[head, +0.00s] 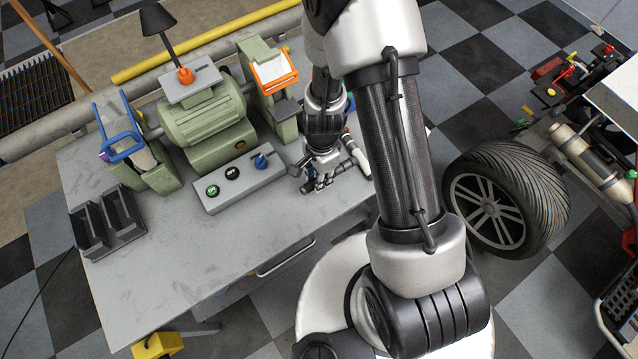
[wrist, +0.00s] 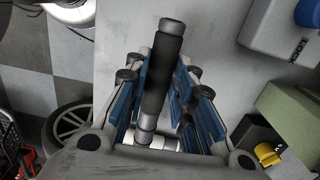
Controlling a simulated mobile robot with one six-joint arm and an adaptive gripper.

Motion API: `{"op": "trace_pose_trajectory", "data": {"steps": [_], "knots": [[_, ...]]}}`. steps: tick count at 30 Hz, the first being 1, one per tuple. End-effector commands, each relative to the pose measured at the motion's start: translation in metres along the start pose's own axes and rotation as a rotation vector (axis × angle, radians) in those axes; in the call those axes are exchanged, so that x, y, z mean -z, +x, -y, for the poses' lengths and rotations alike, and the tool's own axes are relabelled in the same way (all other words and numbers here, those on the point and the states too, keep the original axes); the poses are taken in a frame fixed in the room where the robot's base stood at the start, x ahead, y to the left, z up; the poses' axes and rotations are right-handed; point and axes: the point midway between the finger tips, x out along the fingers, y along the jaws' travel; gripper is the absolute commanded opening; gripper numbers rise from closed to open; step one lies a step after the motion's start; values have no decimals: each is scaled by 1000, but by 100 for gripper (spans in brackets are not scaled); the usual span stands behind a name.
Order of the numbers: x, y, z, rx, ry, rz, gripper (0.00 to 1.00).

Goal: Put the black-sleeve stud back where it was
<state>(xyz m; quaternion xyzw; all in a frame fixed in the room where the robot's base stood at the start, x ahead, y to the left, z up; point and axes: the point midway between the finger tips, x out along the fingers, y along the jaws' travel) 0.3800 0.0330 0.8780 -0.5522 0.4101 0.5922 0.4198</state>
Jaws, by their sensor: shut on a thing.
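A stud with a black sleeve (wrist: 158,75) lies between the blue finger pads of my gripper (wrist: 165,95) in the wrist view. Its dark end points up the picture and its silver end (wrist: 146,128) points down. My gripper (head: 320,182) is shut on it, low over the right part of the grey bench (head: 270,222) in the head view. A pale metal cylinder (head: 357,158) lies crosswise beside the gripper; it also shows at the stud's silver end in the wrist view (wrist: 165,143). I cannot tell whether the two touch.
A green grinder (head: 203,118) stands along the bench's back. A control box (head: 238,190) with buttons and a blue knob sits left of my gripper. A black slotted holder (head: 108,226) is at the bench's left edge. The front of the bench top is clear. A tyre (head: 508,200) stands right.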

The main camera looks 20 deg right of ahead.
Motion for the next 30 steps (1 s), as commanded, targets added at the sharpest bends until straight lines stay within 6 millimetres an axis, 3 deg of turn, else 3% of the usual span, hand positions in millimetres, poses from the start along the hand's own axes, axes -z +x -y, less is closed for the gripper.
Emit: {"op": "trace_pose_trajectory", "data": {"steps": [7,19,20,28,30], "knots": [[2,38,0,-2,2,0,0],[2,43,1,-1,1,0,0],[2,42,0,-1,1,0,25],[2,41,0,-1,1,0,43],[2,41,0,-1,1,0,43]]}}
